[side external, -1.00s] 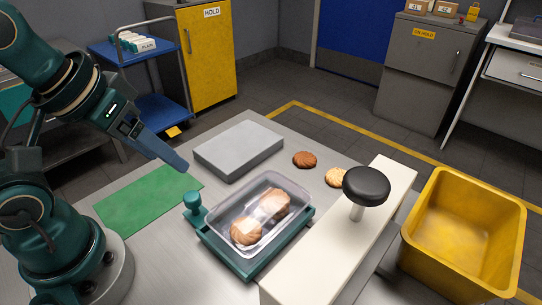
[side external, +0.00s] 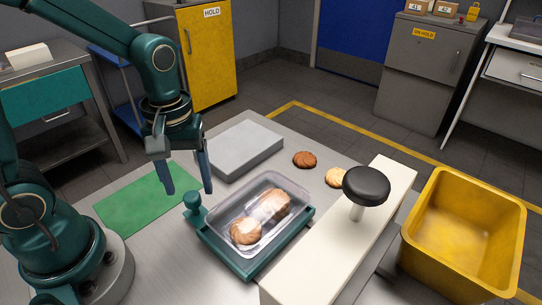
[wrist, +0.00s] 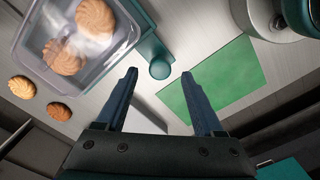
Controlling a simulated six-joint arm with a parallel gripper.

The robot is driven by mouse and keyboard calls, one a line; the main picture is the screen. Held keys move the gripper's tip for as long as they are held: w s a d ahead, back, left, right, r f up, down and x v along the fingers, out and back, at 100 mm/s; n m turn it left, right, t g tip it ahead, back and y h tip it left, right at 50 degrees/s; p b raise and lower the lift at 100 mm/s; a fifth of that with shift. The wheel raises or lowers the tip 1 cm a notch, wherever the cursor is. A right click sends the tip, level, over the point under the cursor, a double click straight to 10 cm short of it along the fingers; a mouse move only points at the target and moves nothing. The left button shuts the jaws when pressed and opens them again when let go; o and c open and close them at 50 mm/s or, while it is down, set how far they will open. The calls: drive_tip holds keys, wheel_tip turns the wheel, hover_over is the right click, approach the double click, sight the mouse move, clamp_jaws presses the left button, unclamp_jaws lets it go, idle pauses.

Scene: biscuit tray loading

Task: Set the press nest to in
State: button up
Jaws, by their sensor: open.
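The press nest (side external: 243,272) is a teal tray-shaped carrier on the steel table, with a round teal knob (side external: 194,203) at its left corner. It sits beside the cream press body (side external: 300,272) with the black round press head (side external: 366,186). A clear plastic tray (side external: 301,190) with biscuits rests in the nest. My gripper (side external: 190,192) is open and empty, pointing down above the table, left of and above the knob. In the wrist view the knob (wrist: 160,69) shows just beyond the space between my open fingers (wrist: 164,74).
A grey flat block (side external: 240,150) lies behind my gripper. A green mat (side external: 140,208) lies to the left. Two loose biscuits (side external: 304,160) (side external: 336,177) lie near the far table edge. A yellow bin (side external: 465,235) stands right of the press.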

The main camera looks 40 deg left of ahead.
drive_tip(key=shift+f, duration=1.4)
drive_tip(key=shift+c, duration=0.3)
clamp_jaws()
